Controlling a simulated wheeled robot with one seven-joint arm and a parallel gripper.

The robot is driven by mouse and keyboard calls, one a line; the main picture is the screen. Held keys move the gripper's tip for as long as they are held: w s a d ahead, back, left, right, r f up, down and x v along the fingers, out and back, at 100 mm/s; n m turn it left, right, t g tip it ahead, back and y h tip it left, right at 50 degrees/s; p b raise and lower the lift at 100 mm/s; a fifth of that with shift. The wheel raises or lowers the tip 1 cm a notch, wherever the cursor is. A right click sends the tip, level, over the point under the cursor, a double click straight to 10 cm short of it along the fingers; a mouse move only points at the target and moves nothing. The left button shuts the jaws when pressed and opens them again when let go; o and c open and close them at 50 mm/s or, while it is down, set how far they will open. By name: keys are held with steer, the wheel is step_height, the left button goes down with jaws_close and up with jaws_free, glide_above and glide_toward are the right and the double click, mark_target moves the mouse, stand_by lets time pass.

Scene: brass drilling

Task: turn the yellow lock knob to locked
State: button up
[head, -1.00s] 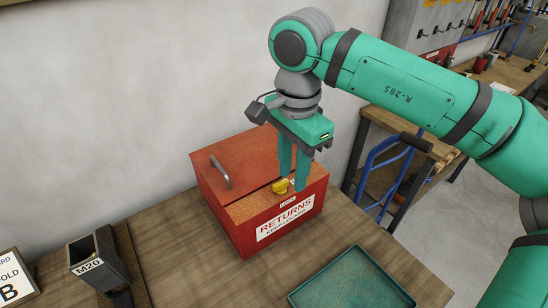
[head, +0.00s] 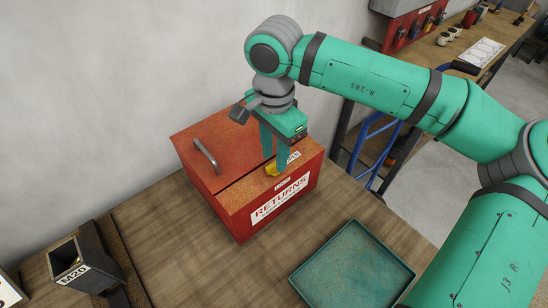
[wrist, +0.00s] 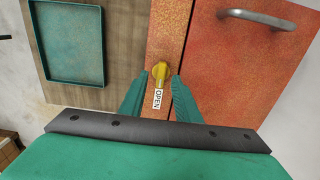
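The yellow lock knob (head: 271,170) is on top of the red RETURNS box (head: 232,199), on the strip in front of the lid. In the wrist view the knob (wrist: 160,71) has its bar pointing toward a white OPEN label (wrist: 157,98). My gripper (head: 276,166) points down over the knob. In the wrist view my gripper (wrist: 160,77) is open, with one finger on each side of the knob and a gap visible beside it. I cannot tell how far the fingertips reach down, or whether either touches.
The lid's grey handle (head: 207,156) stands up left of my gripper. A teal tray (head: 352,268) lies on the wooden bench to the right. A dark M20 bin (head: 77,262) stands at the left. A wall rises behind the box.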

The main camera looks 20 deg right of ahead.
mark_target(274, 167)
steer(key=shift+w+f, duration=0.1)
steer(key=shift+f, duration=1.05)
jaws_close()
